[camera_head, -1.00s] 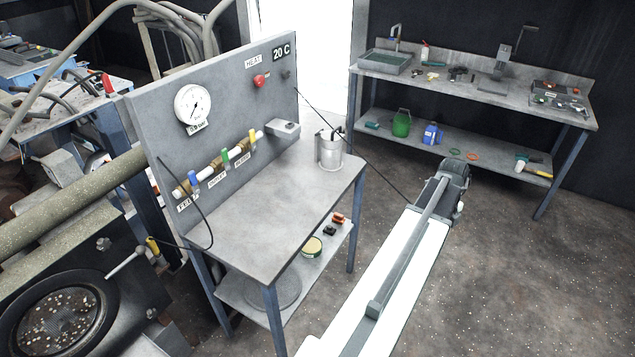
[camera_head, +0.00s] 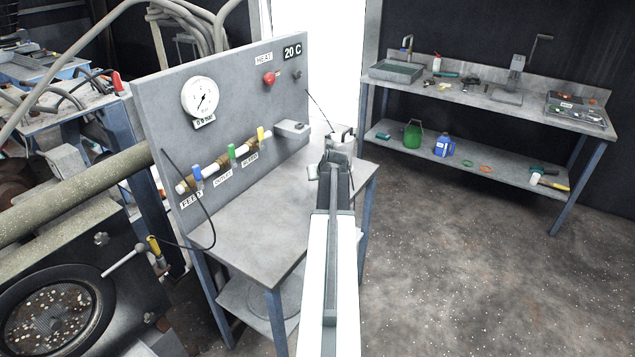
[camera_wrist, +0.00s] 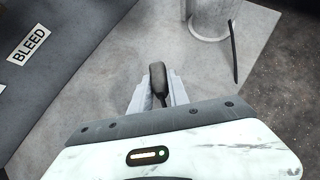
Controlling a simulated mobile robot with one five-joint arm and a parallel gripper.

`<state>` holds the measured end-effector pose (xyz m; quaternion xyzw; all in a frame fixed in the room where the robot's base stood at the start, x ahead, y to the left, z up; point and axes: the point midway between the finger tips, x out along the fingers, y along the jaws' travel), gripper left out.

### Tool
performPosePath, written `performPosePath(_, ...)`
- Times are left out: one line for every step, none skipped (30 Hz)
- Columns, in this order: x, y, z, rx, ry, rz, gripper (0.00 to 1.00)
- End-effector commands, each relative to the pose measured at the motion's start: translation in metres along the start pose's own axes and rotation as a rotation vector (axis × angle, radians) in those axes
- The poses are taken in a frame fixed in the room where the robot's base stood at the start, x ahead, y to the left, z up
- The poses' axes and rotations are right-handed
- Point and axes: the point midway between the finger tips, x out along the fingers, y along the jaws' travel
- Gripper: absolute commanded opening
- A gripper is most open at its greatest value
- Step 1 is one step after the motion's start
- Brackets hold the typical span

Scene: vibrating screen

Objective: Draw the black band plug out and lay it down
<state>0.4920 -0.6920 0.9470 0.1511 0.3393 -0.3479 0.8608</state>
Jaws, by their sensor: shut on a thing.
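My gripper (camera_head: 327,170) is over the right part of the bench top (camera_head: 262,225), just in front of the steel can (camera_head: 342,143). In the wrist view its two jaws (camera_wrist: 157,92) are shut on a dark rounded piece, which looks like the black band plug (camera_wrist: 157,76). The bench top shows below it; I cannot tell whether it touches. In the head view the plug is hidden behind my arm. A thin dark lead (camera_head: 319,107) slants from the panel's upper right edge down toward my gripper.
The steel can also shows in the wrist view (camera_wrist: 209,20), with a dark strip (camera_wrist: 234,52) beside it. The upright panel (camera_head: 235,105) carries a gauge (camera_head: 200,96), a red knob (camera_head: 268,78) and coloured valve handles. The left and front bench top is clear.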

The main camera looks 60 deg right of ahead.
Motion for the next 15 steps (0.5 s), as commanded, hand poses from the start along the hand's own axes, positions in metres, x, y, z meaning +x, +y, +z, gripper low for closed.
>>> performPosePath(0.0,0.0,0.0,0.0,-0.001,-0.001,0.0)
performPosePath(0.0,0.0,0.0,0.0,0.0,-0.001,0.0)
performPosePath(0.0,-0.001,0.0,0.0,0.0,-0.001,0.0)
performPosePath(-0.001,-0.001,0.0,0.0,0.0,-0.001,0.0)
performPosePath(-0.001,-0.001,0.0,0.0,0.001,-0.001,0.0)
performPosePath(-0.001,-0.001,0.0,-0.001,0.001,-0.001,0.0)
performPosePath(-0.001,-0.001,0.0,0.0,0.0,-0.002,0.0)
performPosePath(-0.001,-0.001,-0.001,0.0,-0.001,-0.003,0.0)
performPosePath(-0.001,0.0,-0.001,0.002,-0.004,-0.008,0.0)
performPosePath(0.0,0.0,-0.002,0.002,-0.004,-0.009,0.0)
performPosePath(0.001,-0.001,-0.003,0.002,-0.004,-0.009,0.0)
performPosePath(0.003,-0.001,-0.004,0.002,-0.004,-0.009,0.0)
performPosePath(0.004,-0.001,-0.006,0.002,-0.004,-0.009,0.0)
performPosePath(0.005,-0.001,-0.007,0.002,-0.004,-0.009,0.0)
performPosePath(0.008,-0.001,-0.01,0.002,-0.004,-0.009,0.0)
